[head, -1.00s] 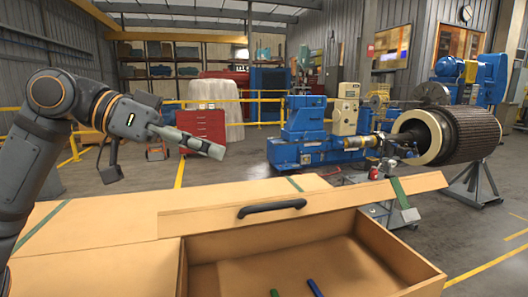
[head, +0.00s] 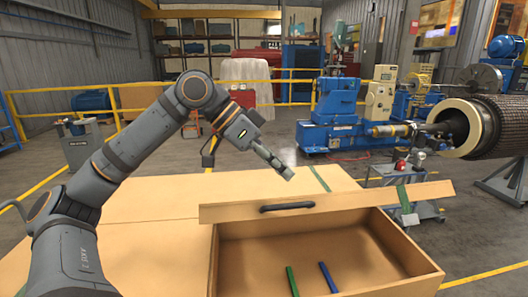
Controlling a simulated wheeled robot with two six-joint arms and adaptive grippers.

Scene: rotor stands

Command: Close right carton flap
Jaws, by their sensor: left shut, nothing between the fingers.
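The right carton (head: 215,262) is an open tan box in the front middle of the head view. Its long flap (head: 350,204) is raised along the far side of the opening and carries a black handle (head: 287,207) and a green strip at its right end. My left gripper (head: 287,174) is shut and empty, in the air just above and beyond the handle, apparently not touching it. My right gripper is not in view.
A green bar (head: 292,281) and a blue bar (head: 328,277) lie inside the carton. A flat, closed tan surface (head: 135,207) extends to the left. Behind are a blue machine (head: 332,130) and a large rotor (head: 490,125). Open floor lies beyond the carton.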

